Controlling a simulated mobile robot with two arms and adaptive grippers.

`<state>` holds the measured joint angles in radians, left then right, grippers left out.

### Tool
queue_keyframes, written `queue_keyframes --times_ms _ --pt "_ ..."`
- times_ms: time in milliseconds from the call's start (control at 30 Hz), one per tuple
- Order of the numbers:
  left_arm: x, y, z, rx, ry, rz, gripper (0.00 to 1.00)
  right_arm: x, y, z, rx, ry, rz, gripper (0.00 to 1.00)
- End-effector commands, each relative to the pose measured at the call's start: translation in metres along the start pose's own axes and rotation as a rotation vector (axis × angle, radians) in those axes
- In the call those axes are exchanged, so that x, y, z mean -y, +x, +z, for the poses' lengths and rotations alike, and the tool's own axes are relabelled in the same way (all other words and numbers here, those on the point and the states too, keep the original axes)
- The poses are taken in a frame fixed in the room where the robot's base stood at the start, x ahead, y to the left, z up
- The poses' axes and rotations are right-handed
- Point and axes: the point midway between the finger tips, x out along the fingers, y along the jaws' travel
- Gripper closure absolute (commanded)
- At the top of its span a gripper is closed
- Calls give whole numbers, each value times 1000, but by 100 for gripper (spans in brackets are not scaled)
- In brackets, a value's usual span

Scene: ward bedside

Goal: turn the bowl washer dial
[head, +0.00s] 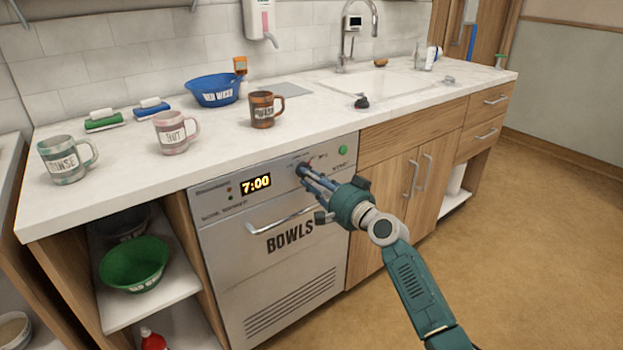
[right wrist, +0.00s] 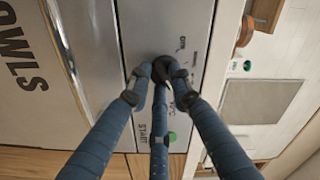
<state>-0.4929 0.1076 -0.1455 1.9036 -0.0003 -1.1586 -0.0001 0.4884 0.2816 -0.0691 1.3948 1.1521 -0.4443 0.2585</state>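The bowl washer (head: 270,265) is a grey-metal front marked BOWLS, built in under the counter. Its display (head: 256,184) reads 7:00. The dark round dial (right wrist: 162,68) sits on the control strip; in the head view the fingers mostly cover it. My right gripper (head: 306,171) reaches the strip from the right. In the right wrist view its blue fingers (right wrist: 160,75) close in around the dial, tips against its sides as far as I can see. A green start button (head: 343,150) is right of the dial. My left gripper is not in view.
The washer's bar handle (head: 280,219) runs just below the gripper. Mugs, sponges and a blue bowl (head: 214,90) stand on the counter (head: 225,150) above. A green bowl (head: 135,264) sits on the open shelf at left. The floor at right is clear.

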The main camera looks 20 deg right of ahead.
Motion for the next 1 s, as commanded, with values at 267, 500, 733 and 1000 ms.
queue_keyframes --times_ms 267,500,733,1000 --pt "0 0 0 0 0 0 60 1 0 0 0 -2 -1 66" --pt "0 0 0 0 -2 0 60 -1 -16 0 -1 -5 0 66" --pt "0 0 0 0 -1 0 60 -1 -65 0 0 -6 2 66" --pt "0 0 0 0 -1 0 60 -1 -110 0 1 -3 2 66"
